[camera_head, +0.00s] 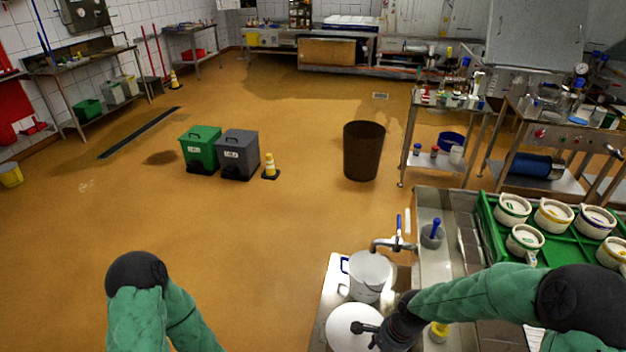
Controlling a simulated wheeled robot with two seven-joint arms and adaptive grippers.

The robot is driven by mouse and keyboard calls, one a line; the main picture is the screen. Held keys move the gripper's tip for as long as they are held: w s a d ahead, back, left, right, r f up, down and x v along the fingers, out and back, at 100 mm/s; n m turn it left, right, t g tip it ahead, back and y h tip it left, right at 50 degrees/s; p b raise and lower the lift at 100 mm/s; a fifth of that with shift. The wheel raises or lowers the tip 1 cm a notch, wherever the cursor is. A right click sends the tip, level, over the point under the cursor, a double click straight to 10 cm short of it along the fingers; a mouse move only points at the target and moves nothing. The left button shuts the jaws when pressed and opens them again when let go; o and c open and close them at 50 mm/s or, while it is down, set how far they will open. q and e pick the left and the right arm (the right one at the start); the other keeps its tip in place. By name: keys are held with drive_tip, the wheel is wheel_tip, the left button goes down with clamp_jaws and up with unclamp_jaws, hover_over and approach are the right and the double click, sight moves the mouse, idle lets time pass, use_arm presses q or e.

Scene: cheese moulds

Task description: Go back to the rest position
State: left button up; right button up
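My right arm, in a green sleeve, comes in from the lower right and reaches left across the work counter. Its black gripper (375,335) is over a round white disc or lid (345,325). The fingers are small and dark, so I cannot tell if they are open or shut, or whether they touch the white thing. My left arm shows only as a green bent elbow at the lower left, over bare floor. Its gripper is out of the picture. Several white cheese moulds (513,206) with lids stand in a green tray (488,222) at the right.
A white bucket (368,272) stands beside a tap (393,244), close to my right gripper. A grey cup (432,237) with a blue-handled tool stands on the counter.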

drive_tip(key=s+a+f+n, duration=0.3)
drive_tip(key=s+f+n, duration=0.2)
drive_tip(key=f, duration=0.3)
drive_tip(key=s+a+f+n+y, duration=0.1)
drive_tip(key=s+a+f+n, duration=0.3)
drive_tip(key=f, duration=0.4)
drive_tip(key=shift+s+a+n, duration=0.15)
drive_tip(key=shift+s+n, duration=0.5)
drive_tip(key=shift+n, duration=0.45)
